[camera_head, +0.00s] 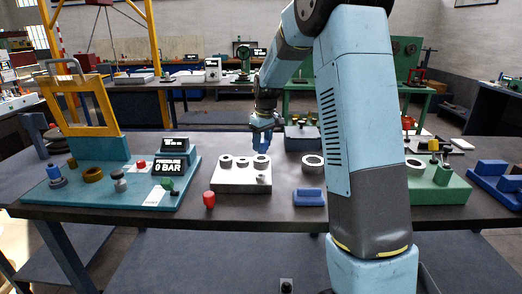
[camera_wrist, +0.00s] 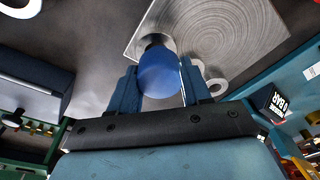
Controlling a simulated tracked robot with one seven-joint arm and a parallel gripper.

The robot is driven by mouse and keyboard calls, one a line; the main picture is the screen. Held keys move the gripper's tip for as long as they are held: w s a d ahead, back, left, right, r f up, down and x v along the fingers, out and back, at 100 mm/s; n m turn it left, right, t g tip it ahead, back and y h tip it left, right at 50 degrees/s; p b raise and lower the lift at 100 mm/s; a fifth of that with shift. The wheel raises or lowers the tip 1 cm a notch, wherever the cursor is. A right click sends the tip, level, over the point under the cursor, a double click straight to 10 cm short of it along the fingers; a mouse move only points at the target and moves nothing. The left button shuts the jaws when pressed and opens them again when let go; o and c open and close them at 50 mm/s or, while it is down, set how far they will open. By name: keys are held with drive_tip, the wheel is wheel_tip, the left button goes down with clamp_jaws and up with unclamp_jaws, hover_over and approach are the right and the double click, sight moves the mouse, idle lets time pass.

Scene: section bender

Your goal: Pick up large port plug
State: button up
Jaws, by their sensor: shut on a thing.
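My gripper (camera_head: 262,143) is over the far right part of a pale metal block (camera_head: 228,185) on the table. In the wrist view my gripper (camera_wrist: 160,84) is shut on a blue rounded plug (camera_wrist: 158,73), taken as the large port plug. I cannot tell whether the plug is clear of the block or table.
A teal gauge base (camera_head: 110,190) is left; a green fixture (camera_head: 440,187) is right.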

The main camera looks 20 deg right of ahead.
drive_tip(key=s+r, duration=0.8)
drive_tip(key=s, duration=0.4)
drive_tip(key=shift+s+r, duration=0.25)
drive_tip(key=shift+s, duration=0.15)
drive_tip(key=shift+a, duration=0.1)
